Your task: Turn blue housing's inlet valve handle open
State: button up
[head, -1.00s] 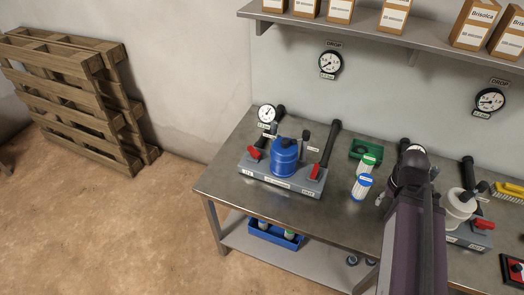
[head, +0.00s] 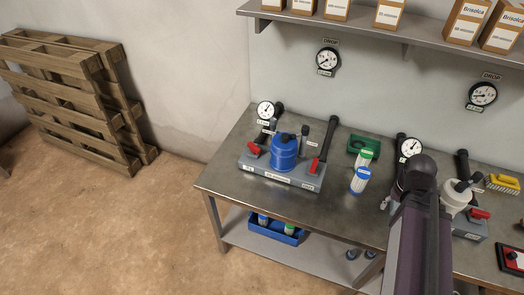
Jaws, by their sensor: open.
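The blue housing (head: 284,154) stands upright on a grey base (head: 281,177) at the left of the metal bench. A red valve handle (head: 252,149) is at the base's left end, and a second red handle (head: 315,166) is at its right end, by a black pipe. The labels are too small to read, so I cannot tell which handle is the inlet's or whether either valve is open. My gripper (head: 386,203) shows only in part, behind my arm. It is open, to the right of the blue housing and apart from it.
A white housing (head: 457,194) with a red handle is at the right. A shelf with boxes (head: 388,14) overhangs the back.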

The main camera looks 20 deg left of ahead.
aim_at(254, 149)
jog(key=z, duration=0.15)
jog(key=k, duration=0.9)
jog(key=u, duration=1.85)
jog(key=i, duration=1)
